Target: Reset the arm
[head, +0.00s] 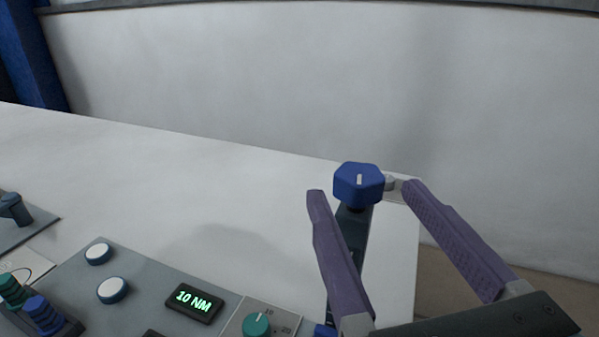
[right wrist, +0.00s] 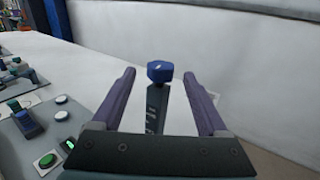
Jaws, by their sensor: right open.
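A dark lever with a blue faceted knob (head: 358,187) and a white mark on top stands near the right end of the white table. It also shows in the right wrist view (right wrist: 160,71). My right gripper (head: 361,190) is open, with its two purple fingers apart. In both views the knob appears between the fingertips, with a gap on each side. I cannot tell how far it sits in depth. The lever's foot is partly hidden by the finger and gripper body. My left gripper is not in view.
A grey control panel (head: 140,292) with white buttons, a "10 NM" display (head: 194,302) and a teal dial (head: 256,326) lies at the lower left. A white wall (head: 300,80) stands behind the table.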

